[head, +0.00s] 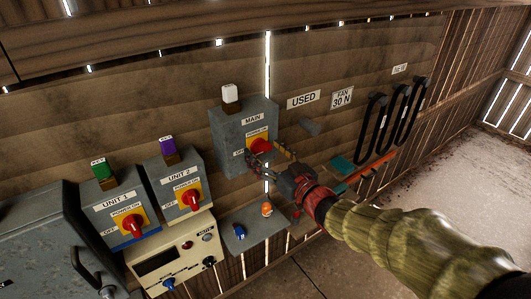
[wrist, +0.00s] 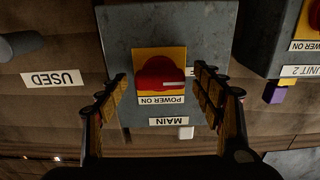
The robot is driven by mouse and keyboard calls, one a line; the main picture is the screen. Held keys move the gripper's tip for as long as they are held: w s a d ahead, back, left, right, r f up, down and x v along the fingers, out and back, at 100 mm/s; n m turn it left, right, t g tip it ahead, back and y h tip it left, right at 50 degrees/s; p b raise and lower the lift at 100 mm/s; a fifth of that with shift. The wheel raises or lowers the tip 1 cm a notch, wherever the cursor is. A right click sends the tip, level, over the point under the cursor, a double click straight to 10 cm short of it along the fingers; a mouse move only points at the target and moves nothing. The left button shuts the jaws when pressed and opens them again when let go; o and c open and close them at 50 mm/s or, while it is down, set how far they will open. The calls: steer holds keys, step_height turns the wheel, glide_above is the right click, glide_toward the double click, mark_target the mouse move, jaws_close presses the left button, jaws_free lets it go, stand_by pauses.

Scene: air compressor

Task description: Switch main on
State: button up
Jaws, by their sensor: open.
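The MAIN box (head: 230,125) is a grey box on the plank wall. Its red rotary knob (head: 261,145) sits on a yellow plate. In the wrist view, which is upside down, the knob (wrist: 158,74) lies between my fingers, and its white mark points right, toward the OFF-label side. The OFF label is mostly hidden behind a finger there. The POWER ON label (wrist: 160,100) is readable. My gripper (head: 268,156) is open in front of the knob, one finger on each side. Contact with the knob cannot be told.
UNIT 1 (head: 128,222) and UNIT 2 (head: 188,195) boxes with similar red knobs stand to the left. A cream meter panel (head: 170,262) is below them. A small grey shelf (head: 250,235) is under the MAIN box. Black belts (head: 372,130) hang at the right.

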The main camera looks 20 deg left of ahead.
steer(key=shift+c, duration=1)
steer(key=c, duration=1)
steer(key=shift+o, duration=0.2)
steer(key=shift+m+p, duration=0.3)
steer(key=shift+m, duration=0.1)
steer(key=m+p, duration=0.2)
steer(key=m, duration=0.1)
steer(key=shift+r+m+p, duration=0.1)
steer(key=shift+m+p, duration=0.2)
steer(key=shift+p, duration=0.1)
steer(key=m+p, duration=0.3)
steer(key=m, duration=0.1)
steer(key=shift+m, duration=0.4)
steer(key=m+p, duration=0.2)
steer(key=m, duration=0.2)
steer(key=shift+m+p, duration=1.4)
steer(key=shift+m, duration=1)
